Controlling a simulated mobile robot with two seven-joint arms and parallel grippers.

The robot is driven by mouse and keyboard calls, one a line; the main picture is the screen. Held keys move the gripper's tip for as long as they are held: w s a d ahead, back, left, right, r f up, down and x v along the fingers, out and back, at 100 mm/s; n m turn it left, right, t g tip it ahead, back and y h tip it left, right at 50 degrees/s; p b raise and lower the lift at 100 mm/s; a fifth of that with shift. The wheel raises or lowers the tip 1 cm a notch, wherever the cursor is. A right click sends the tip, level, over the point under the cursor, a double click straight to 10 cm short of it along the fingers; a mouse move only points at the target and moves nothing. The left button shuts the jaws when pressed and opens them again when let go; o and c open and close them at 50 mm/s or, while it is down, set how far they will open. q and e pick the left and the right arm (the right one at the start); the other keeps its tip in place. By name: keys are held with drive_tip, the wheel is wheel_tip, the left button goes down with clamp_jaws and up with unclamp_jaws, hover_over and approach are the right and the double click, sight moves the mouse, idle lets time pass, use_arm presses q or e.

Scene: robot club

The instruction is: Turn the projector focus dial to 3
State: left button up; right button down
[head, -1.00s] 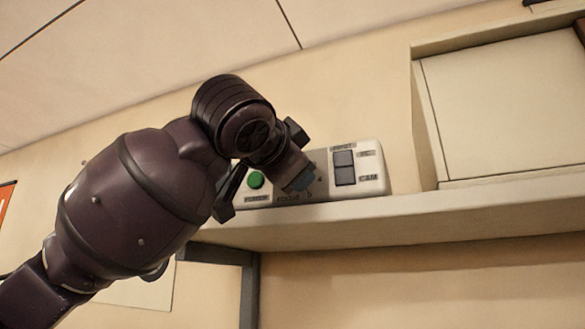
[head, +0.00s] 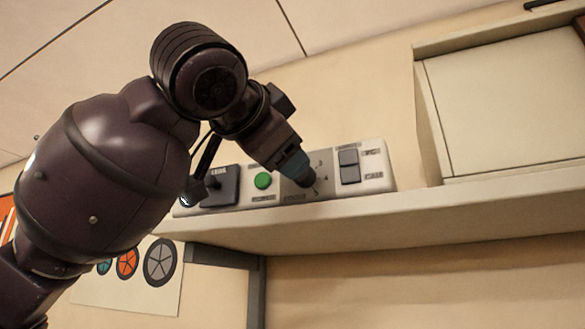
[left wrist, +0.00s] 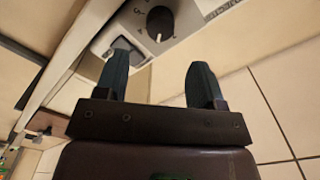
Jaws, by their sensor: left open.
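The projector's focus dial (head: 308,179) is a dark round knob on a grey patch of the control panel, with small numbers around it. It also shows in the left wrist view (left wrist: 159,22), just beyond the gap between my fingers; its pointer setting is too small to read surely. My left gripper (head: 292,160) is open, with blue-grey fingertips, and overlaps the dial's upper left side in the head view. In the left wrist view its fingers (left wrist: 159,75) are spread with nothing between them. Whether they touch the dial cannot be told. My right gripper is out of view.
The panel sits on a pale shelf (head: 450,205). A framed recess (head: 500,110) stands at right. A poster (head: 125,285) hangs below left.

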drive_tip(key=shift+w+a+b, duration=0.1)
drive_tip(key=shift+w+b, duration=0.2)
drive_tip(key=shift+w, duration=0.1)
use_arm(q)
drive_tip(key=v, duration=0.3)
drive_tip(key=shift+s+a, duration=0.1)
drive_tip(key=shift+s, duration=0.2)
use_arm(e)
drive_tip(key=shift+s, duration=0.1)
